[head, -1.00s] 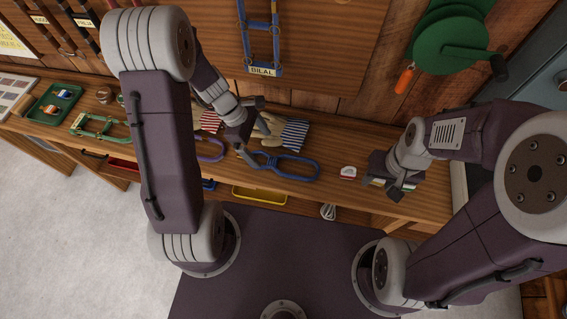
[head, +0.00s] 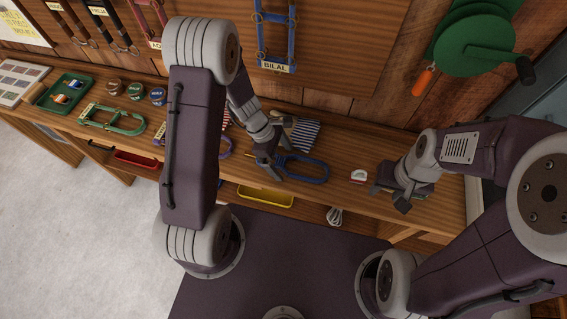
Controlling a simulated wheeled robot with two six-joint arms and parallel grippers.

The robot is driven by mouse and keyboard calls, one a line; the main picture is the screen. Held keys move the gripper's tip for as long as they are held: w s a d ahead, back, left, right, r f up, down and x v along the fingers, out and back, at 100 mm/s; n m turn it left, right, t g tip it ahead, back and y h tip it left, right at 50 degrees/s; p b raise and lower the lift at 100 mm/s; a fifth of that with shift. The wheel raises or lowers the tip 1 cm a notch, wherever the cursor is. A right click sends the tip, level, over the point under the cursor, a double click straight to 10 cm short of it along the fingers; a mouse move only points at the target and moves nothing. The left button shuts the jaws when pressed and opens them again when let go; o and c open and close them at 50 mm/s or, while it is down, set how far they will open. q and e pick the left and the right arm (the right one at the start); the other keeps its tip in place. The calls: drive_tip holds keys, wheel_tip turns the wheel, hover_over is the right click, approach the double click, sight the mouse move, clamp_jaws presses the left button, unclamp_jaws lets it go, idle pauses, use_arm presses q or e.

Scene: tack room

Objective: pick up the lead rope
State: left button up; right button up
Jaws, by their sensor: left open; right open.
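A blue looped strap or rope (head: 313,173) lies on the wooden bench at the centre. A white coil (head: 334,216) sits lower, under the bench's front edge. I cannot tell for sure which of the two is the lead rope. My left gripper (head: 272,172) is open at the left end of the blue loop and hides part of that end. I cannot tell whether they touch. My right gripper (head: 389,200) is open over the bench's front edge at the right, apart from both.
A striped cloth (head: 305,131) lies behind the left gripper. A small red-and-white item (head: 359,177) sits between the grippers. Left on the bench (head: 345,146) are a green halter (head: 113,122), several tins and a green tray (head: 45,104). Yellow (head: 265,197) and red bins are below.

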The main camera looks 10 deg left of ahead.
use_arm(q)
drive_tip(key=shift+r, duration=0.1)
idle(0.3)
drive_tip(key=c, duration=1.8)
